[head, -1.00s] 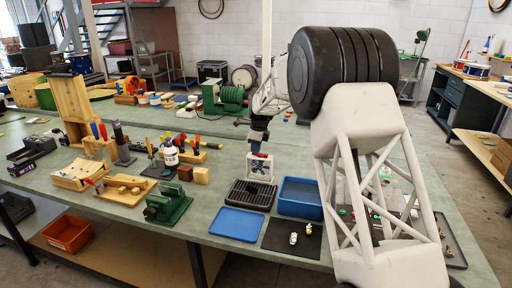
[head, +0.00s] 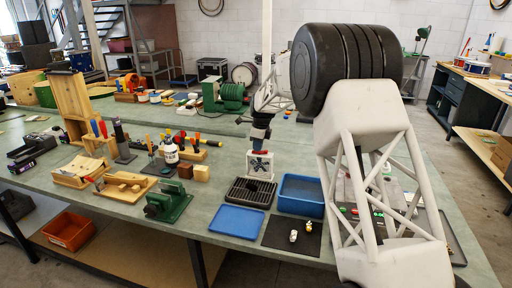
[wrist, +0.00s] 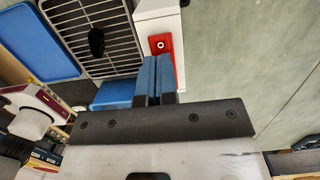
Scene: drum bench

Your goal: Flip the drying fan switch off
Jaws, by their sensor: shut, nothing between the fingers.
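The drying fan (head: 260,165) is a white box with a dark fan face, standing on the bench behind a dark slatted rack. In the wrist view, part of its white housing (wrist: 157,25) shows with a red switch plate (wrist: 161,44) bearing a small white piece with a round mark. Which way the switch is set I cannot tell. My gripper (wrist: 154,60) has its two blue fingers together and empty, with the tips right by the switch and hiding part of the red plate. Contact is unclear. In the head view my gripper (head: 257,146) is just above the fan's top.
The slatted rack (head: 249,193), a blue tray (head: 237,221) and a blue bin (head: 301,194) are close to the fan. A green vise (head: 168,203) and wooden holders are to the left. Bare bench surface (wrist: 245,60) lies right of the fan in the wrist view.

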